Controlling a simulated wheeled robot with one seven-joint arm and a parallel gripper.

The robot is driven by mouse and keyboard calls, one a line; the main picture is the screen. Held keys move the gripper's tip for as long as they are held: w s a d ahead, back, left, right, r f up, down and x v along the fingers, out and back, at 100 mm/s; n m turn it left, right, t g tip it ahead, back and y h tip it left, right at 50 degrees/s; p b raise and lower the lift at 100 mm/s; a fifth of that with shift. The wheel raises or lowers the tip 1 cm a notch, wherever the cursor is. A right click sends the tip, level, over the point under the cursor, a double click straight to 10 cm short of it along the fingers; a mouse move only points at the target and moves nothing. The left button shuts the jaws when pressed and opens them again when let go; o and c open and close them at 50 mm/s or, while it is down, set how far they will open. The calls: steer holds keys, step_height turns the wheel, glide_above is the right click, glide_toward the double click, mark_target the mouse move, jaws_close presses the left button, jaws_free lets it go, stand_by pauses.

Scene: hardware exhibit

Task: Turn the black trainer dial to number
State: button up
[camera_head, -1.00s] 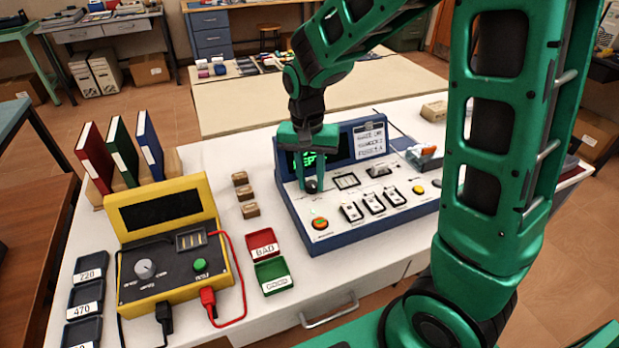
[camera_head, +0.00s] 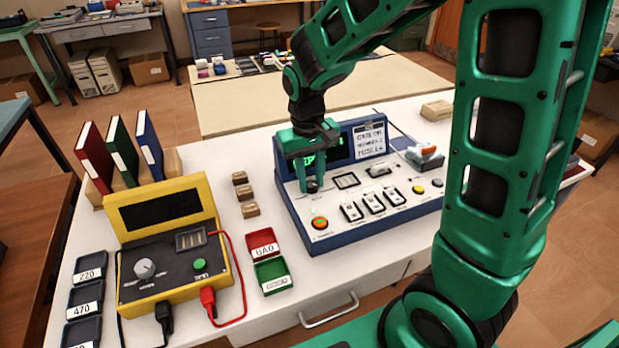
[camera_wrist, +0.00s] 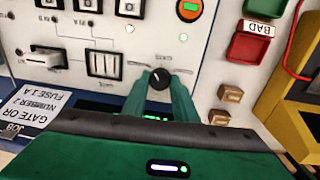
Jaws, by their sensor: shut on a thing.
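The blue trainer console (camera_head: 345,226) with a white panel stands on the white bench. Its black dial (camera_wrist: 159,78) shows in the wrist view between my two green fingertips; in the head view the dial (camera_head: 312,186) is partly hidden by the fingers. My gripper (camera_head: 305,184) reaches down onto the panel from above and is shut on the dial. The number the dial points at cannot be read. The trainer's screen (camera_head: 338,150) is lit green and partly covered by my gripper. A paper card (camera_head: 369,139) with writing is beside the screen; its wrist view text reads "GATE OR, NUMBER 2, FUSE 1 A".
A yellow tester (camera_head: 170,275) with red and black leads stands to the left. Red (camera_head: 262,243) and green (camera_head: 273,276) trays and several small wooden blocks (camera_head: 246,193) lie between it and the trainer. Switches (camera_head: 374,203) and an orange-red button (camera_head: 320,223) are near the dial.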

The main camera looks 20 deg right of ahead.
mark_target(310, 184)
steer(key=shift+n, duration=1.1)
steer(key=o, duration=1)
steer(key=shift+o, duration=0.2)
step_height(310, 184, up, 11)
steer(key=shift+a+f, duration=0.15)
steer(key=shift+a, duration=0.1)
steer(key=shift+d, duration=0.1)
